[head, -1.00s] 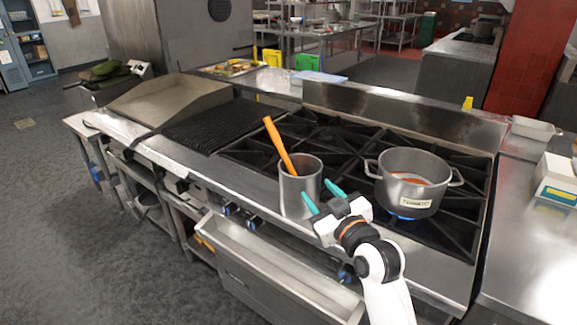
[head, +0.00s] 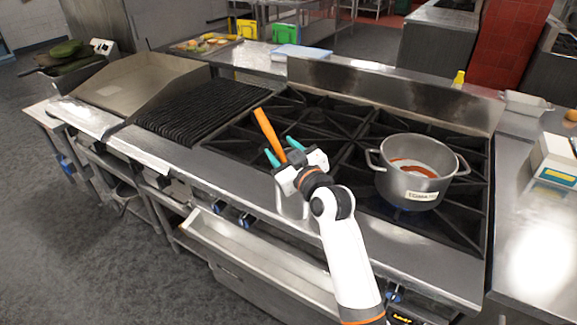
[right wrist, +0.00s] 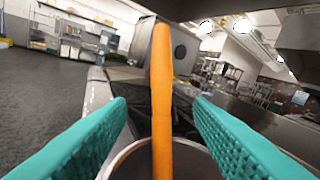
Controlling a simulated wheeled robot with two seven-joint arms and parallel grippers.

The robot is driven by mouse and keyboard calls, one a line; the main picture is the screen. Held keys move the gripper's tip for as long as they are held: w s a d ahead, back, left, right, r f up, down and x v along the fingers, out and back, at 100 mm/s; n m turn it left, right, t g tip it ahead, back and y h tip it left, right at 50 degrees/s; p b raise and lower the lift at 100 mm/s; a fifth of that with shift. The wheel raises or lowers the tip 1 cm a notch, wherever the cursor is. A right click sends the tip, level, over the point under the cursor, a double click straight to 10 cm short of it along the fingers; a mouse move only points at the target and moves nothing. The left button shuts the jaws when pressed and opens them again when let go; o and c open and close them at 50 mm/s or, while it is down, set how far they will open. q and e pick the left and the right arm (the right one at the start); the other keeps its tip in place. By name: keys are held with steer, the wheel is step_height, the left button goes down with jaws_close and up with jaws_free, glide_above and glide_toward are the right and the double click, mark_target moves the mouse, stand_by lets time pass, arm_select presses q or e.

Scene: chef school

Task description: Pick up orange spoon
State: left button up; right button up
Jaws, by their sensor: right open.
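The orange spoon (head: 268,133) stands tilted in a metal canister, its handle sticking up and leaning left in the head view. The canister (head: 291,207) stands at the front edge of the stove, mostly hidden behind my right gripper. My right gripper (head: 283,157) is open, with its teal fingertips close to the spoon handle. In the right wrist view, the spoon handle (right wrist: 162,95) rises between the two teal fingers, with a gap on each side. The canister's rim (right wrist: 205,160) shows below it. My left gripper is not in view.
A pot (head: 412,190) labelled for tomato, with red sauce inside, stands on the burner to the right. A ribbed grill (head: 205,112) and a flat griddle (head: 135,85) lie to the left. The steel counter (head: 535,225) at the right has bare room.

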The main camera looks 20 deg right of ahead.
mark_target(276, 142)
steer(key=w, duration=0.2)
steer(key=w+p, duration=0.1)
steer(key=w, duration=0.1)
steer(key=shift+w+a+p, duration=0.2)
steer(key=shift+w+p, duration=0.1)
steer(key=shift+w, duration=0.1)
steer(key=shift+w+f, duration=0.15)
steer(key=shift+w, duration=0.1)
steer(key=shift+c, duration=0.8)
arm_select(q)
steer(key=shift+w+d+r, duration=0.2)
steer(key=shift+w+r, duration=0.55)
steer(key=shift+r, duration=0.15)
arm_select(e)
jaws_close()
